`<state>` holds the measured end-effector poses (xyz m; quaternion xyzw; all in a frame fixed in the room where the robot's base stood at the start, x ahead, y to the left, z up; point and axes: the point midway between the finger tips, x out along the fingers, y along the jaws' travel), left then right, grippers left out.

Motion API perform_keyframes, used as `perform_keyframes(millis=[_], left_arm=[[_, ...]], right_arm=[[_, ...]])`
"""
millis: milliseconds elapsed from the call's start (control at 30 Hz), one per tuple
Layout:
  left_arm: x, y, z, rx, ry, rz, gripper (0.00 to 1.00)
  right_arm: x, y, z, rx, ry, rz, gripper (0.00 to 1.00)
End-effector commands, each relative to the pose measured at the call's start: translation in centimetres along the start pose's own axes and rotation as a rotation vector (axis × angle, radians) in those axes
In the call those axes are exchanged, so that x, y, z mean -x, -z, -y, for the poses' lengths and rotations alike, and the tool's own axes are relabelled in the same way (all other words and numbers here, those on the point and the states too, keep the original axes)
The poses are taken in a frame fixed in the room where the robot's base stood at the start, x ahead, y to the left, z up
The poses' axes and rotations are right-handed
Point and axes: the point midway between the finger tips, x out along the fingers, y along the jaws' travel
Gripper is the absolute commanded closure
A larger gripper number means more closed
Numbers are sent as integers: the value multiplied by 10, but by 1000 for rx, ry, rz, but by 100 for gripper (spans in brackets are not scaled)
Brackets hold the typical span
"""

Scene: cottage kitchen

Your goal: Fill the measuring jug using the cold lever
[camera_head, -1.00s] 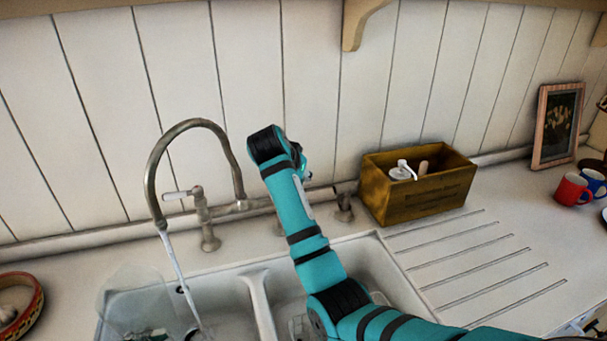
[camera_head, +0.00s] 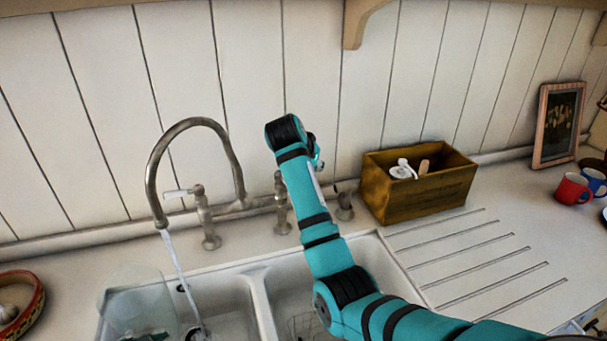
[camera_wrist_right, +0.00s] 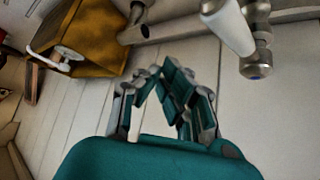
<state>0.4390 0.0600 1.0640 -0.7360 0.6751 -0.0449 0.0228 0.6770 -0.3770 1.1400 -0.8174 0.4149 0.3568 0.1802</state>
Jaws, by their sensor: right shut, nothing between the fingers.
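The clear measuring jug (camera_head: 137,298) is in the left sink basin, its lower part cut off by the picture edge. Water (camera_head: 174,258) runs from the curved spout (camera_head: 160,222) and passes along the jug's right side; I cannot tell whether any enters it. One tap lever (camera_head: 178,193) is white, on the left post. The other post (camera_head: 281,205) stands beside my right arm. The right wrist view shows a white lever (camera_wrist_right: 230,27) and a blue-marked post end (camera_wrist_right: 257,68), apart from my shut, empty right gripper (camera_wrist_right: 164,78). Dark parts below the jug are unclear.
Red (camera_head: 572,189) and blue (camera_head: 593,182) mugs and a frame (camera_head: 557,125) are farther right. The ribbed draining board (camera_head: 475,262) is clear. A red bowl (camera_head: 22,305) is at left.

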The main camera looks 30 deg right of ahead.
Motion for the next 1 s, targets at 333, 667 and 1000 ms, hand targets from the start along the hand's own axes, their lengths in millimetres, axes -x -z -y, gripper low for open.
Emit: perform_keyframes(millis=[333, 667, 1000], left_arm=[[0, 0, 0, -1, 0, -1, 100], [-16, 0, 16, -5, 0, -5, 100], [-65, -7, 68, -2, 0, -3, 100]], right_arm=[[77, 1, 22, 0, 5, -1, 100], [98, 2, 28, 1, 1, -1, 100], [97, 2, 28, 1, 1, 0, 100]])
